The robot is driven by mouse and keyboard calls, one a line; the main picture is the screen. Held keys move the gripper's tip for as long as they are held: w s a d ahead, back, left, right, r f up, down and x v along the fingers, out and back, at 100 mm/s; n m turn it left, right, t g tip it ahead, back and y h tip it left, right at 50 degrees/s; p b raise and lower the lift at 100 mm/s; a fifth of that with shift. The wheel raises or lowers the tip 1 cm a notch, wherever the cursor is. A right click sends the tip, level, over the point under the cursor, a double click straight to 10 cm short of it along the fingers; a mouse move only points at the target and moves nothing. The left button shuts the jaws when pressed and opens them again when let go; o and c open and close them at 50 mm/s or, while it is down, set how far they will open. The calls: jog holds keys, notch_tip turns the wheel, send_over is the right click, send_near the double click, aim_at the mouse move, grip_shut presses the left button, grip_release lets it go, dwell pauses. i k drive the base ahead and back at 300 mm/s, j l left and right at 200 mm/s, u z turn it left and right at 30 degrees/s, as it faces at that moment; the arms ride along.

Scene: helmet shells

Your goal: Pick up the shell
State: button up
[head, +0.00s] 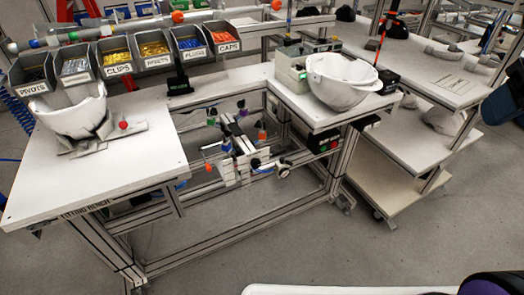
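A white helmet shell (342,82) rests on the right-hand end of the workbench, apparently with its open side up. A second white shell (72,117) sits on a grey fixture (100,142) with a red knob, on the left bench top. I cannot tell from the picture which of them is the task's shell. My gripper is not recognisable in the head view.
Labelled bins (153,50) with small parts line the back of the left bench. A grey-green device (291,70) stands just left of the right shell, and a black item (386,80) is at its right. A shelved cart (400,185) stands farther right. The foreground floor is mostly clear.

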aim_at(340, 84)
jog(key=i+l+u, duration=0.4)
jog(key=i+l, duration=0.45)
jog(key=l, duration=0.1)
